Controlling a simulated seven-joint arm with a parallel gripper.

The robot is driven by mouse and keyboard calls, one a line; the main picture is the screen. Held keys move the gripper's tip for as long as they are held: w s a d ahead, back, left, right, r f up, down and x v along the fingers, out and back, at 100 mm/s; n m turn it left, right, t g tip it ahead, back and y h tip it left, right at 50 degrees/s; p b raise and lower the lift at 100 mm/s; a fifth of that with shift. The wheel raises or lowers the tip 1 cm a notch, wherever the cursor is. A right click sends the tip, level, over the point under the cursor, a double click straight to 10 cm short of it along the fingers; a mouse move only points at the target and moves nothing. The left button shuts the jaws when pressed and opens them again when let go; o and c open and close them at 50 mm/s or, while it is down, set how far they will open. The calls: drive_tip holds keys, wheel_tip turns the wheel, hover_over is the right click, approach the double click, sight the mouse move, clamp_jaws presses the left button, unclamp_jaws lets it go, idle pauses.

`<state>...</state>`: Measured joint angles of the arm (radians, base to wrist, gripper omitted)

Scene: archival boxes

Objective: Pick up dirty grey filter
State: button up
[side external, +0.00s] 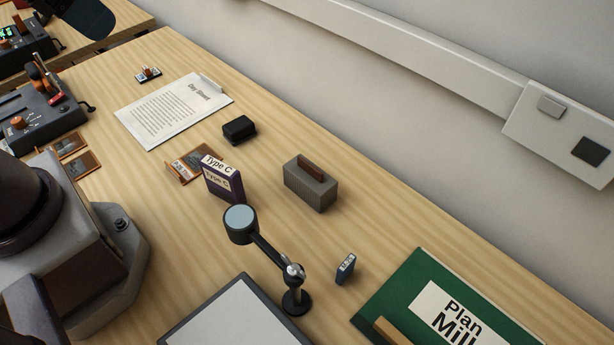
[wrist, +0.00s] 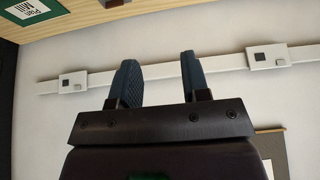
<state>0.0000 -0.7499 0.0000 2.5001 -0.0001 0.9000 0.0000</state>
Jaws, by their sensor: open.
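A grey ribbed block (side external: 311,186) with a brown strip along its top looks like the dirty grey filter. It stands upright on the wooden table, near the middle of the side view. My gripper (wrist: 158,75) shows in the wrist view with its two blue fingers wide apart and nothing between them. It faces the pale wall, and the filter is not in the wrist view.
A purple "Type C" box (side external: 223,181) and a black block (side external: 239,129) stand left of the filter. A jointed lamp or magnifier (side external: 266,250) stands in front. Table right of the filter is clear.

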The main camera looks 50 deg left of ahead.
drive_tip(key=o, duration=0.7)
drive_tip(key=n+g+h, duration=0.8)
drive_tip(key=n+h, duration=0.7)
approach(298, 160)
drive_tip(key=s+d+r, duration=0.2)
drive_tip(key=s+r, duration=0.1)
drive_tip(key=s, duration=0.3)
drive_tip(key=w+r+n+t+h, duration=0.1)
drive_tip(key=w+n+t+h, duration=0.15)
drive_tip(key=w, duration=0.25)
drive_tip(key=shift+n+h, duration=0.25)
drive_tip(key=f, duration=0.2)
drive_tip(key=d+f, duration=0.1)
drive_tip(key=f, duration=0.4)
drive_tip(key=shift+s+d, duration=0.1)
drive_tip(key=shift+d, duration=3.35)
